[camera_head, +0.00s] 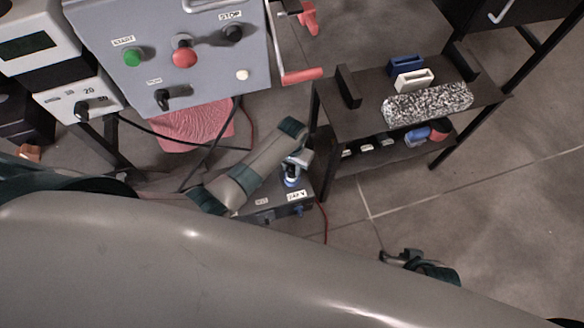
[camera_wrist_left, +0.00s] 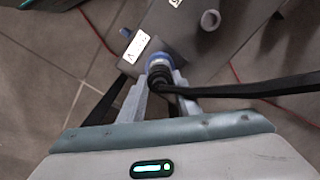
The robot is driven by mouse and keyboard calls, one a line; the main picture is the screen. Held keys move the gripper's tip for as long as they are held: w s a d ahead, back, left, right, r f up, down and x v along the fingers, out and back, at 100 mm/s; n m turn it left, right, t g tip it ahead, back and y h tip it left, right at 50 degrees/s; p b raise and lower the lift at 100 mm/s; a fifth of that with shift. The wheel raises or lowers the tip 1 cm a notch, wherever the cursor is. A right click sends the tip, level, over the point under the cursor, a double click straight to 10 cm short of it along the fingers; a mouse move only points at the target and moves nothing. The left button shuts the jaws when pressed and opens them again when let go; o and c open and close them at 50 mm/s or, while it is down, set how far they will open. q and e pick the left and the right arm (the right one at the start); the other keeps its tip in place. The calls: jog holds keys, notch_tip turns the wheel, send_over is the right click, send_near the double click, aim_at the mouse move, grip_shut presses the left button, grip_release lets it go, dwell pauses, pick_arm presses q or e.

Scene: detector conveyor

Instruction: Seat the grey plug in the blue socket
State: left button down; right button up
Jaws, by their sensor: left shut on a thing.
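My left gripper (camera_head: 297,163) is over a grey box on the floor, its fingers pointing at it. In the left wrist view the gripper (camera_wrist_left: 162,98) is shut on the dark grey plug (camera_wrist_left: 160,76), whose black cable runs off to the right. The blue socket (camera_wrist_left: 158,62) shows as a blue ring on the box, right at the plug's front end. It also shows in the head view (camera_head: 291,182). Plug and socket look in line; I cannot tell how deep the plug sits. What seems to be my right gripper (camera_head: 418,264) shows only partly.
The grey box (camera_head: 264,214) carries a white label and a second, smaller blue part. A grey hollow cylinder (camera_wrist_left: 210,20) stands on it. A control panel (camera_head: 165,50) is at the upper left. Cables cross the floor.

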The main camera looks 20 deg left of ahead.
pick_arm(q)
jog(key=shift+f, duration=0.2)
pick_arm(e)
jog(key=shift+a, duration=0.1)
pick_arm(q)
jog(key=c, duration=1.3)
grip_release()
jog(key=shift+r, duration=0.5)
notch_tip(320, 180, up, 3)
jog(key=shift+r+p, duration=0.15)
jog(key=shift+p, duration=0.6)
notch_tip(320, 180, up, 8)
jog(key=p, duration=0.1)
jog(key=shift+p, duration=0.4)
pick_arm(e)
notch_tip(320, 180, down, 6)
jog(key=d+g, duration=0.1)
jog(key=shift+d, duration=0.3)
pick_arm(q)
jog(key=shift+s, duration=0.1)
